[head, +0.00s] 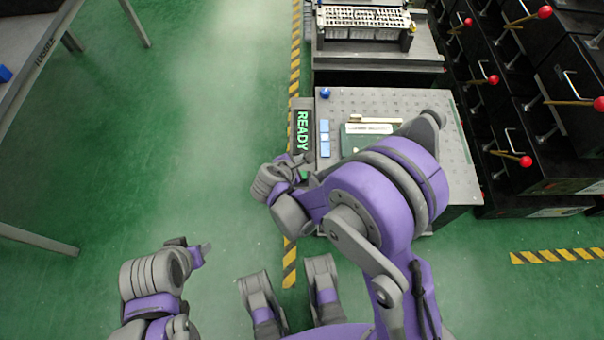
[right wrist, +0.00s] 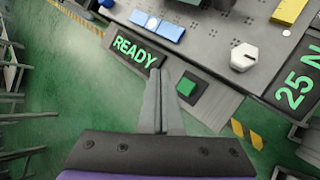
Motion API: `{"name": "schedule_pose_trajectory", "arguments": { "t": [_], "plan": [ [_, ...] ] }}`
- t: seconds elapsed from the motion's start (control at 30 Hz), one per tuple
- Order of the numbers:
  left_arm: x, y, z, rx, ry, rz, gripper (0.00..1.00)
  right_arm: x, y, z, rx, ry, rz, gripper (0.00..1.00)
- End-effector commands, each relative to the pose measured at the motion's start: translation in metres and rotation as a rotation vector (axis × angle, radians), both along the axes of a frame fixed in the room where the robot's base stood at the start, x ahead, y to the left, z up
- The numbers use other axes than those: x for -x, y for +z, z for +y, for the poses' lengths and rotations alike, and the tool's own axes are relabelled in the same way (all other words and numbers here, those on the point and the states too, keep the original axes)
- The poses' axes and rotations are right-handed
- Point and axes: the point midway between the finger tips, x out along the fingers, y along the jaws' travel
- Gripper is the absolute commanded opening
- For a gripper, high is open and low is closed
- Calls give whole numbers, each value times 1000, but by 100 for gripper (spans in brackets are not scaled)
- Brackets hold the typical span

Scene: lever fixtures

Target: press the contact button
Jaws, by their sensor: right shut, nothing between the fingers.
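In the right wrist view my right gripper (right wrist: 160,73) is shut and empty. Its fingertips appear just left of the button, below the READY display (right wrist: 135,52); whether they touch the panel is unclear. My left gripper (head: 206,250) is low at the left, away from the fixture, and its jaw opening is unclear.
The fixture table (head: 385,98) carries blue blocks (head: 325,138). In the right wrist view a white knob (right wrist: 243,57) and a 25 N display (right wrist: 298,88) lie right of the button. Black boxes with red-knobbed levers (head: 525,161) stand at the right. Green floor at left is open.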

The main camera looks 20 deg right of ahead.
Motion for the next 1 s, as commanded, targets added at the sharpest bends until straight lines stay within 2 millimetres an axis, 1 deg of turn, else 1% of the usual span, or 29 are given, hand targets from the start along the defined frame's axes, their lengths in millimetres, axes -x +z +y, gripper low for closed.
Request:
{"name": "schedule_pose_trajectory", "arguments": {
  "t": [0.03,0.43,0.6,1.0],
  "plan": [
    [-1,-8,0,0,0,2,50,0,-9,0,0,0,1,0],
    [-8,-52,0,0,0,11,50,-1,-66,0,0,0,0,0],
    [-10,-59,0,0,0,10,50,-1,-73,0,0,0,-1,0],
    [-9,-58,0,0,0,10,50,0,-73,0,-1,-1,0,0]
  ]
}}
